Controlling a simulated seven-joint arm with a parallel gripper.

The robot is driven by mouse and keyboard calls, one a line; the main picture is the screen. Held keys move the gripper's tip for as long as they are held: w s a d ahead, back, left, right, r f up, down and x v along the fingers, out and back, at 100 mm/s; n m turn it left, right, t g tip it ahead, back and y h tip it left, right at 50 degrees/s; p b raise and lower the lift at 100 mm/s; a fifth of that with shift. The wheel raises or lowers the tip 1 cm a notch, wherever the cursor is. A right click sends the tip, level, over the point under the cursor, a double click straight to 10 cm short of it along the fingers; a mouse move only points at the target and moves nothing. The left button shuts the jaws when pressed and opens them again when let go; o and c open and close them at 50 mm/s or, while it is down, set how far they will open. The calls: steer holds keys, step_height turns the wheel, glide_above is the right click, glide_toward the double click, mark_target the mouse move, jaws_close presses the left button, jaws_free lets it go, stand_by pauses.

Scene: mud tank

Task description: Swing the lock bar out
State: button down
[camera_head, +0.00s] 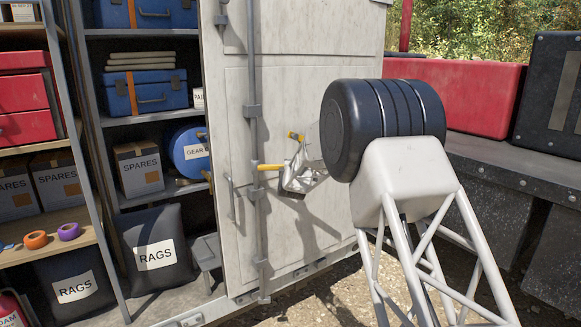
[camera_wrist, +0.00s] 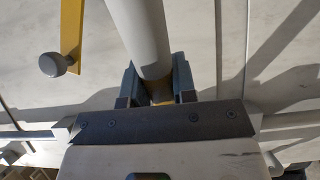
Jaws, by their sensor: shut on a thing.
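The lock bar (camera_head: 269,167) is a yellow bar on the pale door (camera_head: 290,100), sticking out to the right from the grey vertical rod (camera_head: 252,60). My gripper (camera_head: 290,180) is at its right end, where the bar is hidden. In the wrist view my gripper (camera_wrist: 157,92) is shut around the bar, with a little yellow between the fingers. A thick pale grey cylinder (camera_wrist: 140,35), apparently the bar's grip, runs up from there. A second yellow piece (camera_wrist: 72,25) with a round grey knob (camera_wrist: 58,63) is apart, to the left.
Open shelves (camera_head: 130,118) with boxes and bags stand left of the door. A small grey door handle (camera_head: 231,200) is left of the rod. A red case (camera_head: 460,95) and a dark case (camera_head: 550,95) sit on a ledge at right. My arm hides the door's right part.

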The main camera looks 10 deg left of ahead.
steer(key=s+a+m+g+h, duration=0.2)
steer(key=s+m+h, duration=0.7)
steer(key=h, duration=0.5)
steer(key=shift+s+a+m+g+h, duration=0.3)
steer(key=shift+s+m+g, duration=0.15)
steer(key=shift+s, duration=0.7)
steer(key=c, duration=0.9)
jaws_free()
steer(key=shift+s, duration=0.1)
steer(key=shift+v, duration=3.85)
steer(key=shift+r, duration=0.1)
